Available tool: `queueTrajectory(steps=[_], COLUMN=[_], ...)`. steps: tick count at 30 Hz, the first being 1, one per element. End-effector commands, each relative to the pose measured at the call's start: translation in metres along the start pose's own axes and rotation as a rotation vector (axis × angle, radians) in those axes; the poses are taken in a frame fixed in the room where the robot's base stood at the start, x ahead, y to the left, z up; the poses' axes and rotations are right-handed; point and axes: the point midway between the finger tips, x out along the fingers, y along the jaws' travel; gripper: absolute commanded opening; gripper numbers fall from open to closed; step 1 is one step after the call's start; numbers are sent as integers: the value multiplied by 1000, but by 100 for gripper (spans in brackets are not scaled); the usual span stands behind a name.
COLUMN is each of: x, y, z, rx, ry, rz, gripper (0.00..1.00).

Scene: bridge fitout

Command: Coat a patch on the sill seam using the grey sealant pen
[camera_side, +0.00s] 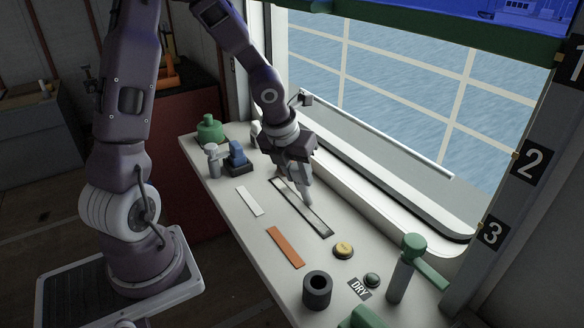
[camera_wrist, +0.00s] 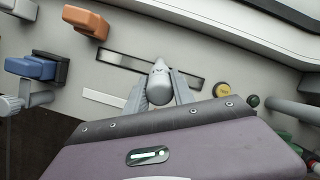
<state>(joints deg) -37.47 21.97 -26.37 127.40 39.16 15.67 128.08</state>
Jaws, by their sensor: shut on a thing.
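My gripper (camera_side: 303,178) is shut on the grey sealant pen (camera_side: 308,196), which points down over the sill. In the wrist view the pen's grey tapered body (camera_wrist: 159,78) stands between the two fingers (camera_wrist: 160,92). The sill seam patch appears as a long dark-edged strip (camera_side: 318,222) along the bench near the window; it also shows in the wrist view (camera_wrist: 190,80). The pen tip is at or just above the strip's middle; I cannot tell whether it touches. The gripper and pen hide part of the strip.
A white strip (camera_side: 250,201) and orange strip (camera_side: 285,246) lie nearer. A yellow button (camera_side: 343,250), green button (camera_side: 372,280), DRY label (camera_side: 359,288), dark cup (camera_side: 317,290) and green-topped tool (camera_side: 403,272) are right.

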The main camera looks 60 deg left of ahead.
Motion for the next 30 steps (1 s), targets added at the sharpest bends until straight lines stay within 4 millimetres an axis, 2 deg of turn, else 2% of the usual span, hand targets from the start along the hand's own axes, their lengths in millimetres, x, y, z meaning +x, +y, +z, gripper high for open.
queueTrajectory(steps=[30], x=[-8], y=[-81], z=[-45], rx=[4], ry=[0], rz=[-2], gripper=[0])
